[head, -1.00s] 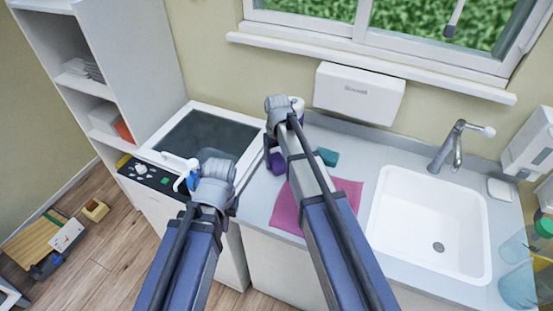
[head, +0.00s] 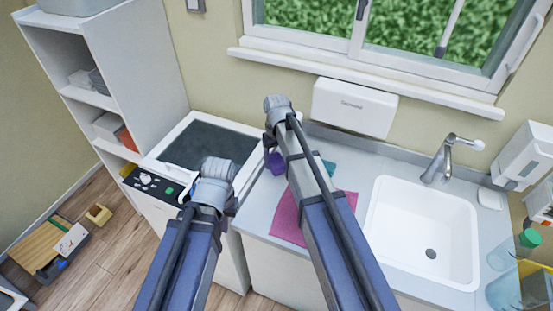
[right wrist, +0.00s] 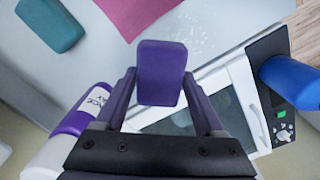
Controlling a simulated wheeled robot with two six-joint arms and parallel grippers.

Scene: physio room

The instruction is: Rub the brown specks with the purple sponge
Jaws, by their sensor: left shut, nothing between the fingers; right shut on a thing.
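My right gripper (right wrist: 160,82) is shut on the purple sponge (right wrist: 162,60), which stands between its fingers in the right wrist view. In the head view the purple sponge (head: 275,163) shows just below the right gripper (head: 269,147), over the counter left of the pink cloth. I see no brown specks; pale specks (right wrist: 196,30) lie on the counter beyond the sponge in the right wrist view. My left gripper (head: 229,208) is shut and empty near the counter's left end, its fingers mostly hidden by its own wrist.
A pink cloth (head: 288,219) and a teal block (head: 329,168) lie on the counter, partly behind my right arm. A purple-and-white bottle (right wrist: 82,112) stands beside the right gripper. A dark-topped appliance (head: 204,141) is left, a sink (head: 424,235) right.

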